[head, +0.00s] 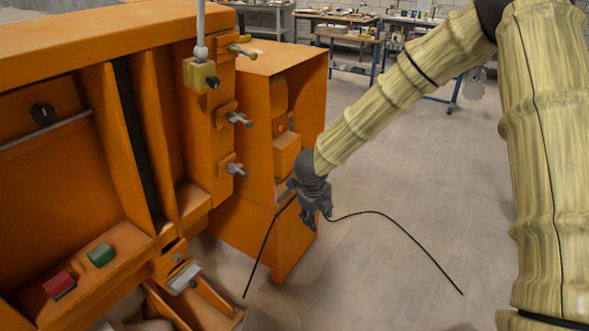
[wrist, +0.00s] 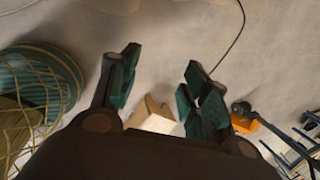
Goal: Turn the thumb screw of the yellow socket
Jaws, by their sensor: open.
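The yellow socket (head: 201,76) is a small block on the upper right edge of the orange machine in the head view. A grey vertical rod enters it from above. Its dark thumb screw (head: 214,83) sticks out on the right side of the block. My gripper (head: 315,220) hangs well below and to the right of the socket, apart from it, pointing down near the orange cabinet. In the wrist view its fingers (wrist: 160,82) are spread with nothing between them. I cannot make out the socket in the wrist view.
Handled clamps (head: 238,119) line the edge of the orange machine (head: 100,35) below the socket. An orange cabinet (head: 290,62) stands close to my gripper. A thin black cable (head: 400,226) trails near it. Open floor (head: 410,170) lies to the right, with workbenches behind.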

